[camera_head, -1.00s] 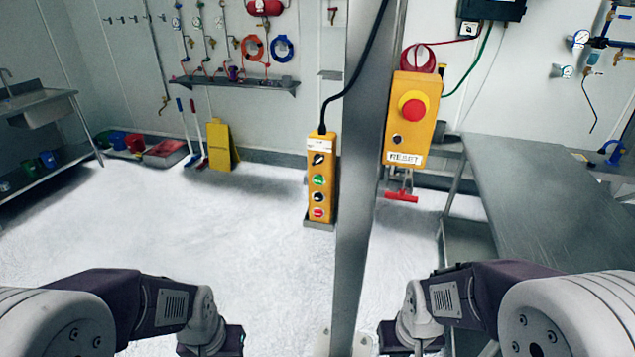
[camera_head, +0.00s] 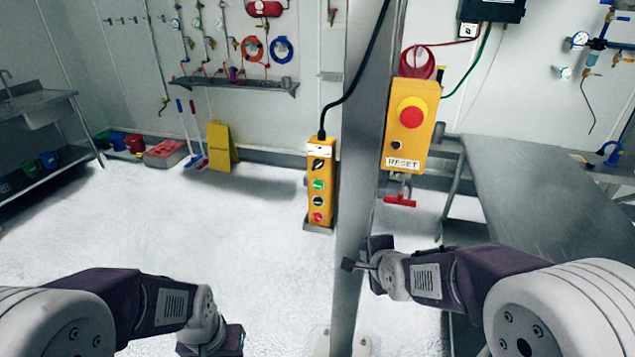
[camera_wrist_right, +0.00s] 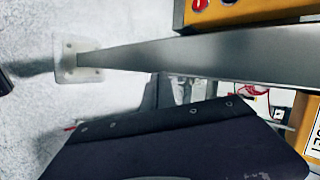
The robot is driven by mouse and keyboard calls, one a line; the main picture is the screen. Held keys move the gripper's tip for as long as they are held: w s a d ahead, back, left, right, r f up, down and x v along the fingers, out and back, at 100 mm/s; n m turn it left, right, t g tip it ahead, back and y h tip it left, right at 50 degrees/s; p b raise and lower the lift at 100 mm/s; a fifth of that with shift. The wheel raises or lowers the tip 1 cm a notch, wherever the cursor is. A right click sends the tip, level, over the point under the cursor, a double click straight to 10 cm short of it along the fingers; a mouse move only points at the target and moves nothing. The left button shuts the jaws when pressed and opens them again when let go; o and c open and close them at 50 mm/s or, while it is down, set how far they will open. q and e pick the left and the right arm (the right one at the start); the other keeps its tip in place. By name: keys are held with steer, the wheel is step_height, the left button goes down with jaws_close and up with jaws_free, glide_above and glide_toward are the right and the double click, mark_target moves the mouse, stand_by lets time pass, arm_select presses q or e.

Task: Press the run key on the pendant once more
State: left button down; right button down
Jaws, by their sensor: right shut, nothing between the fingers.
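The yellow pendant (camera_head: 321,160) hangs upright on the left side of the steel post, with a black selector at the top, then a green button (camera_head: 318,184), a black button (camera_head: 318,201) and a red button (camera_head: 318,217). No run label is legible. In the right wrist view the pendant's lower end (camera_wrist_right: 250,10) shows at the top edge. My right gripper (camera_head: 350,264) is shut and empty, below and right of the pendant, apart from it. It also shows in the right wrist view (camera_wrist_right: 163,84). My left gripper (camera_head: 212,342) is low at the bottom; its fingers are hidden.
The steel post (camera_head: 362,200) stands close by my right gripper. A yellow box marked RESET (camera_head: 400,145) with a red mushroom button is right of the post. A steel table (camera_head: 550,190) fills the right.

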mark_target(318, 185)
steer(key=w+a+r+t+y+p, duration=0.2)
steer(key=a+r+y+p, duration=0.1)
steer(key=a+r, duration=0.7)
steer(key=a+p, duration=0.1)
steer(key=a, duration=0.3)
steer(key=shift+a+r+m+y, duration=0.3)
steer(key=shift+a+r, duration=0.1)
steer(key=shift+w+d+p, duration=0.45)
steer(key=shift+w+d, duration=0.05)
steer(key=shift+w, duration=0.9)
steer(key=shift+w+d+p, duration=0.4)
steer(key=shift+w+d, duration=0.05)
steer(key=shift+w, duration=0.9)
steer(key=shift+w+d+p, duration=0.45)
steer(key=shift+w+d, duration=0.05)
steer(key=shift+w, duration=0.9)
